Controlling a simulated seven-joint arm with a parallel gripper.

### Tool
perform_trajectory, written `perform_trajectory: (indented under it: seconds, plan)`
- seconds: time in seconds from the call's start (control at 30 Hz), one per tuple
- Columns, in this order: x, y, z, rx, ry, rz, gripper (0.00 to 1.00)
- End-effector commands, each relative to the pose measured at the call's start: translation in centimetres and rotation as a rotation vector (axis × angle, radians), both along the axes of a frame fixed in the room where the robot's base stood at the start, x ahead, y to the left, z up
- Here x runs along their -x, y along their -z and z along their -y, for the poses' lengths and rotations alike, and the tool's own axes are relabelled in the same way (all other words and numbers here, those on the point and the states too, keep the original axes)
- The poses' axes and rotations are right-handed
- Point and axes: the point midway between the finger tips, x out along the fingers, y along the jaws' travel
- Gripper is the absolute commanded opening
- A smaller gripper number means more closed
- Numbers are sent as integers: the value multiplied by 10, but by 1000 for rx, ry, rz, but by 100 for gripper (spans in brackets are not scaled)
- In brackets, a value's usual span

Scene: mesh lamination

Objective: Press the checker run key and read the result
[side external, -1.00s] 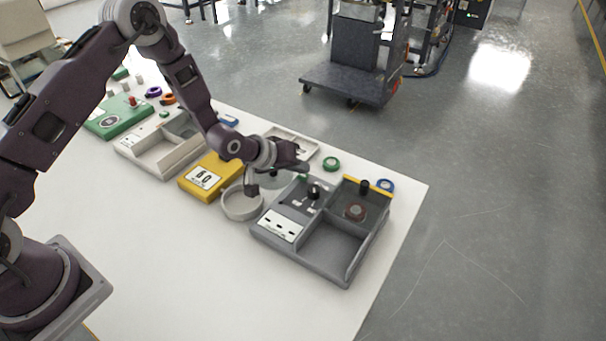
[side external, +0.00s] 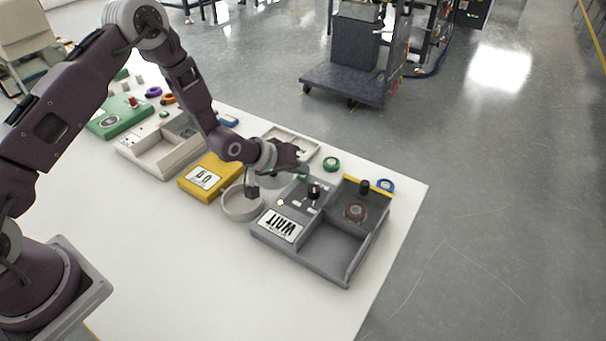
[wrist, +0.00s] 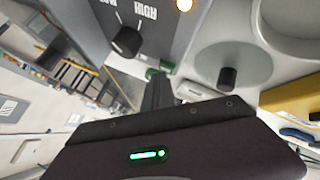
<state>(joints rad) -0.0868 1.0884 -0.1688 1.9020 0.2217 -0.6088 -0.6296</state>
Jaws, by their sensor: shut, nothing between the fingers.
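The checker is a grey box (side external: 292,262) at the right of the table. Its white display (side external: 280,226) reads WAIT, upside down in the side view. A small amber lamp (side external: 281,203) is lit beside the display and glows in the wrist view (wrist: 184,5). A black selector knob (side external: 314,192) stands on the panel; HIGH shows by it in the wrist view (wrist: 126,42). My gripper (wrist: 158,92) is shut and empty, low at the checker's far left edge. A green piece (wrist: 151,73) shows by the fingertips; I cannot tell whether they touch it.
A white ring dish (side external: 242,215) stands left of the checker, near a grey disc with a black knob (wrist: 228,78). A yellow box (side external: 208,178), a pale tray (side external: 150,160) and a green box (side external: 112,122) lie further left. The front table is clear.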

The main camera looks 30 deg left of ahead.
Motion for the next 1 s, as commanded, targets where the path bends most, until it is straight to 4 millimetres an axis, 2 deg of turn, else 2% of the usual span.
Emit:
perform_trajectory:
  seconds: [0.3, 0.6, 1.0]
  plan:
    - [0, -16, 0, 0, 1, -1, 0]
    - [0, -18, 0, 0, 0, 0, 0]
    - [0, -57, 0, 0, 0, 1, 0]
